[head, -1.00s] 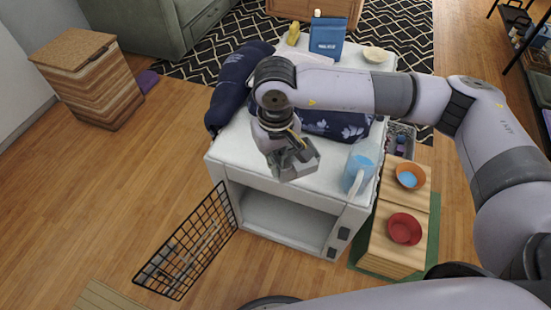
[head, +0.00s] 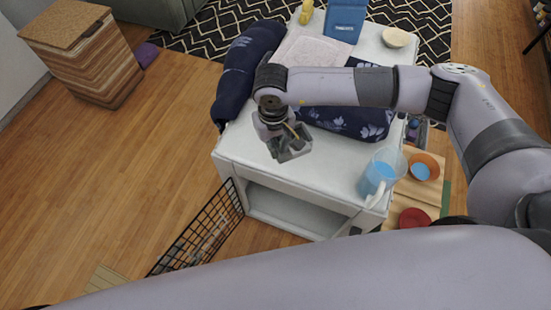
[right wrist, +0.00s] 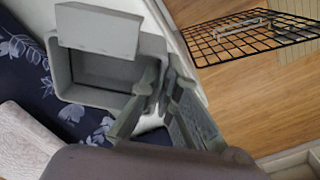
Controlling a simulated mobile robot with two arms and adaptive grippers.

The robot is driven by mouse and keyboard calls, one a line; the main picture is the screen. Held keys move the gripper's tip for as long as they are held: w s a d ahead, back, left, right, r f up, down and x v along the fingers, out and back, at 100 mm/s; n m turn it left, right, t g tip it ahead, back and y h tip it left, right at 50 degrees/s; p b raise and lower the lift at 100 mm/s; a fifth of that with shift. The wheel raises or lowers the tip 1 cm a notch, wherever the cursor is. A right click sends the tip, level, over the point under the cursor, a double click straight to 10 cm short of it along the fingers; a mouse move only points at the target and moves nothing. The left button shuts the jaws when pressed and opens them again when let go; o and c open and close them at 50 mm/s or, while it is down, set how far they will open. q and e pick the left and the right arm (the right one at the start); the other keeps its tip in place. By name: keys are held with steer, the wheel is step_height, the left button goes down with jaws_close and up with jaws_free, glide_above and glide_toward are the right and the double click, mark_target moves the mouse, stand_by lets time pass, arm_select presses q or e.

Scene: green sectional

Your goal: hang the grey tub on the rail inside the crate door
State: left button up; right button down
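The grey tub (head: 293,150) is held above the white crate top by my right gripper (head: 284,138). In the right wrist view the tub (right wrist: 62,70) is an open box with a flat raised plate on one side. The fingers of the right gripper (right wrist: 162,88) close on its side wall. The black wire crate door (head: 208,228) stands open at the crate's front left, its lower part hidden by my arm. In the right wrist view, the door (right wrist: 225,55) carries a pale rail (right wrist: 243,27). My left gripper is not in view.
The white crate (head: 240,158) carries a dark rolled cloth (head: 245,65), a dark floral cloth (head: 355,122), a blue pitcher (head: 378,172) and a pale folded towel (head: 315,50). Bowls stand on a wooden surface (head: 400,200) at right. Floor left of the door is clear.

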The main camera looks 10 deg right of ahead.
step_height(320, 180, down, 4)
steer(key=shift+w+f, duration=0.1)
step_height(320, 180, down, 2)
steer(key=shift+f+p, duration=0.1)
steer(key=shift+p, duration=0.2)
step_height(320, 180, down, 3)
steer(key=shift+r, duration=0.2)
steer(key=shift+f, duration=0.6)
steer(key=c, duration=1.8)
jaws_free()
steer(key=shift+r, duration=0.1)
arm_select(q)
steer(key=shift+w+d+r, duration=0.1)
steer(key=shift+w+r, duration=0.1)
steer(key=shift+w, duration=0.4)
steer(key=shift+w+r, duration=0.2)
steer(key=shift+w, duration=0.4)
